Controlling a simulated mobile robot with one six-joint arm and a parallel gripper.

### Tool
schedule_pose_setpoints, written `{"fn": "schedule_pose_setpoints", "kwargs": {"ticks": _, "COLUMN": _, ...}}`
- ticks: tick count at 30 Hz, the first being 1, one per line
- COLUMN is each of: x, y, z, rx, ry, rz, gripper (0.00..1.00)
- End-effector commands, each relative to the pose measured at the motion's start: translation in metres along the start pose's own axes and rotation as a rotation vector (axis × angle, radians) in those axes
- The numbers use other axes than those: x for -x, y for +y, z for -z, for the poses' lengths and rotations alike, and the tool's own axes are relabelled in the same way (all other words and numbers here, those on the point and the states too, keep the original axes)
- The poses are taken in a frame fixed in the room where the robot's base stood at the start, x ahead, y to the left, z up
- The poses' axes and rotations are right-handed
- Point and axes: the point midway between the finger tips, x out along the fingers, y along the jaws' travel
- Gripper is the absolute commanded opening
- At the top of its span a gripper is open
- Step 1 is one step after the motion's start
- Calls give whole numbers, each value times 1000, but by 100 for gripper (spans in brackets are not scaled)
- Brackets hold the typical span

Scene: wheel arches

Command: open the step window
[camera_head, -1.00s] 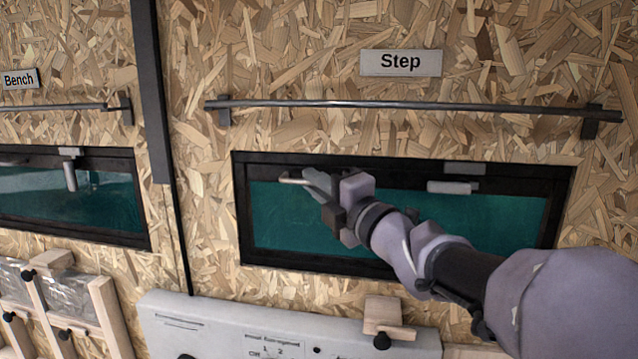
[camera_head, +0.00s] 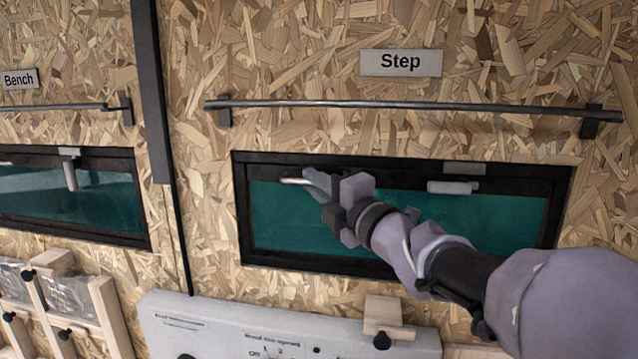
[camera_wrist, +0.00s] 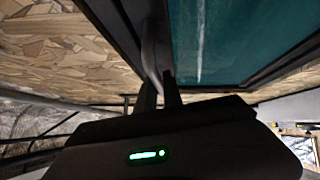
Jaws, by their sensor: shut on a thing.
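The step window (camera_head: 285,222) is a dark-framed pane with teal behind it, under the "Step" sign (camera_head: 401,63). My gripper (camera_head: 318,186) is at the upper left part of this window, shut on a pale bar handle (camera_head: 293,181). In the wrist view the handle (camera_wrist: 151,55) runs up from between my fingers (camera_wrist: 160,92), beside the teal pane (camera_wrist: 215,40). A light grey latch (camera_head: 453,187) lies level at the window's upper right. My arm hides part of the pane and the lower frame.
A dark rail (camera_head: 400,104) runs along the chipboard wall above the window. A grey panel (camera_head: 215,325) and a wooden block with a black knob (camera_head: 382,318) are below. The bench window (camera_head: 90,208) is at left.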

Motion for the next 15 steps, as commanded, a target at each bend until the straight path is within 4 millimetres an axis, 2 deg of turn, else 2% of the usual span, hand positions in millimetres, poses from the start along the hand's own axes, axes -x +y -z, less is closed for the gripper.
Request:
{"fn": "schedule_pose_setpoints", "kwargs": {"ticks": 5, "x": 2, "y": -4, "z": 2, "rx": 10, "ry": 0, "rz": -10, "gripper": 0}}
{"fn": "schedule_pose_setpoints", "kwargs": {"ticks": 15, "x": 27, "y": -21, "z": 27, "rx": 133, "ry": 1, "rz": -136, "gripper": 0}}
